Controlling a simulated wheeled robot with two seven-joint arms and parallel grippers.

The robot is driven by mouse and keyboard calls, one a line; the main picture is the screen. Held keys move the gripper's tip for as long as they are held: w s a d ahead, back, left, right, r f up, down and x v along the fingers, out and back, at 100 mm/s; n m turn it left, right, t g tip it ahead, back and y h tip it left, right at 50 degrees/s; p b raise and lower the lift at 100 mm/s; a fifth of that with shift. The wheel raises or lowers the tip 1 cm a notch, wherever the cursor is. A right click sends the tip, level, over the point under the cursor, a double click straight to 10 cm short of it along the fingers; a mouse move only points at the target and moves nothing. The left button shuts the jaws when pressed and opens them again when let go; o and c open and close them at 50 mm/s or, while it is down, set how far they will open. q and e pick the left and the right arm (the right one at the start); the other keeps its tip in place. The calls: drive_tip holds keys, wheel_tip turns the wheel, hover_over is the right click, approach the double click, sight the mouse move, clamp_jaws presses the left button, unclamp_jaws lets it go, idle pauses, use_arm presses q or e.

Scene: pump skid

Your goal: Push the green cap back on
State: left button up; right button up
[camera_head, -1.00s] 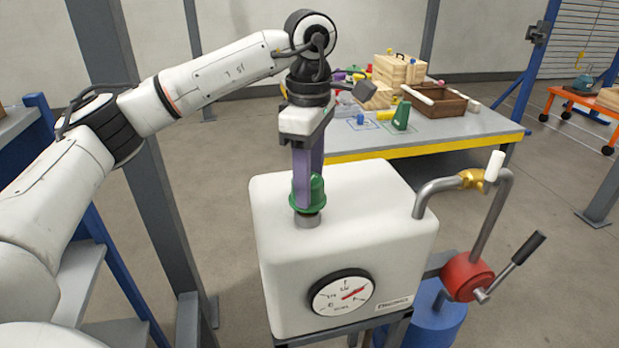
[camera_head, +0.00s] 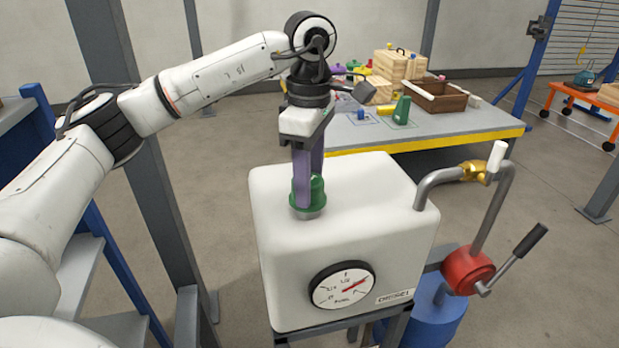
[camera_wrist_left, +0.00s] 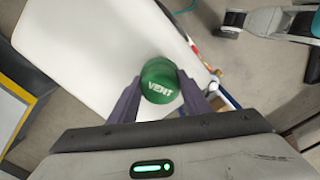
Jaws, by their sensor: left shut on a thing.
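The neck is hidden there. Whether the cap is fully seated cannot be told. My right gripper is not in view.
A round gauge (camera_head: 343,287) is on the tank's front. To the right are a bent pipe with a brass valve (camera_head: 475,172) and a red pump (camera_head: 467,270) with a crank handle. A grey workbench (camera_head: 440,130) with several items stands behind.

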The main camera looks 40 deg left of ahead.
use_arm(q)
drive_tip(key=o, duration=1.3)
drive_tip(key=shift+o, duration=0.2)
wheel_tip(320, 180, up, 10)
drive_tip(key=p, duration=0.1)
drive_tip(key=shift+r, duration=0.15)
